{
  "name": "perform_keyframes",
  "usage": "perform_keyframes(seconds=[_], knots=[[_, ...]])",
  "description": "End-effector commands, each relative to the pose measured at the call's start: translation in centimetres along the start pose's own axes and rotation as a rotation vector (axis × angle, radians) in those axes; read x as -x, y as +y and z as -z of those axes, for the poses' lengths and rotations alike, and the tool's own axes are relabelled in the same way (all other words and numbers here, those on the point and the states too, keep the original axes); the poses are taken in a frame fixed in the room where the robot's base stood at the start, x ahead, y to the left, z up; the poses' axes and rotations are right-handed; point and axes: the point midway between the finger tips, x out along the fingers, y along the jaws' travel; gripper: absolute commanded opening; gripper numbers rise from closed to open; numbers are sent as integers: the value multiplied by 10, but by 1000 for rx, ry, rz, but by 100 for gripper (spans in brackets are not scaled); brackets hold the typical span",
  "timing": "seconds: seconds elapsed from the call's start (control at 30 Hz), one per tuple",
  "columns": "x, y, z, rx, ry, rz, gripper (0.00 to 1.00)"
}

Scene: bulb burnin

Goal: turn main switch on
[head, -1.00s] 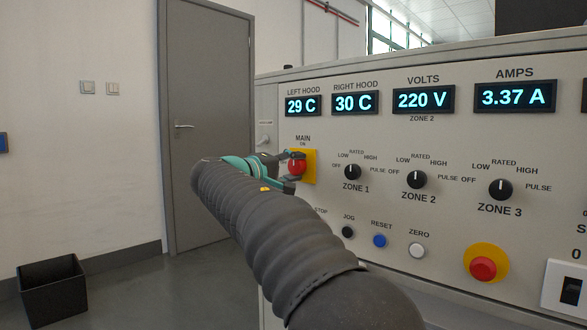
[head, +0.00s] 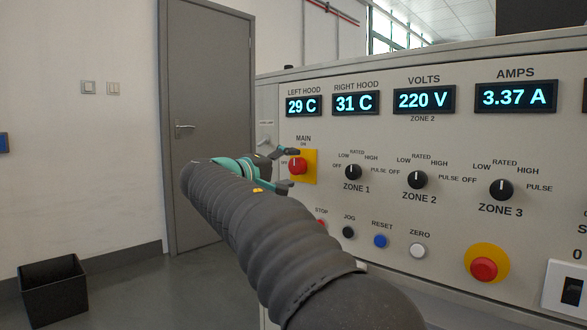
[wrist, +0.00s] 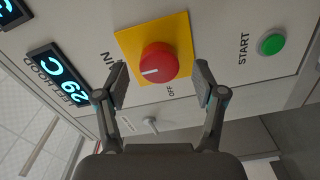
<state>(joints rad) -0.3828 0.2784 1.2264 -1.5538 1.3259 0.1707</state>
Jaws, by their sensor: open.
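The main switch is a red round knob (head: 297,166) on a yellow plate at the left end of the panel. It also shows in the wrist view (wrist: 158,62), where its white mark points left, toward the MAIN lettering and away from the OFF label. In the head view the mark stands about upright, toward the ON label. My gripper (head: 291,169) is open in front of the knob. In the wrist view my gripper (wrist: 163,84) has one finger to each side of the knob, with visible gaps and nothing held.
A green START button (wrist: 271,43) is near the switch. Zone dials (head: 417,179), small buttons (head: 380,241) and a red stop button (head: 483,268) are to the right. Lit displays (head: 424,99) are above. A black bin (head: 53,292) stands on the floor at left.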

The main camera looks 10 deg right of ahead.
Motion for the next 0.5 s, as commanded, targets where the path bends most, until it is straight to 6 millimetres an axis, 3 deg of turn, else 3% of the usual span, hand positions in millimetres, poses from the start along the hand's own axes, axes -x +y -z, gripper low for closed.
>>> perform_keyframes(seconds=[0.3,0.5], knots=[[64,0,1,-1,4,0,70],[90,0,0,-1,2,0,70]])
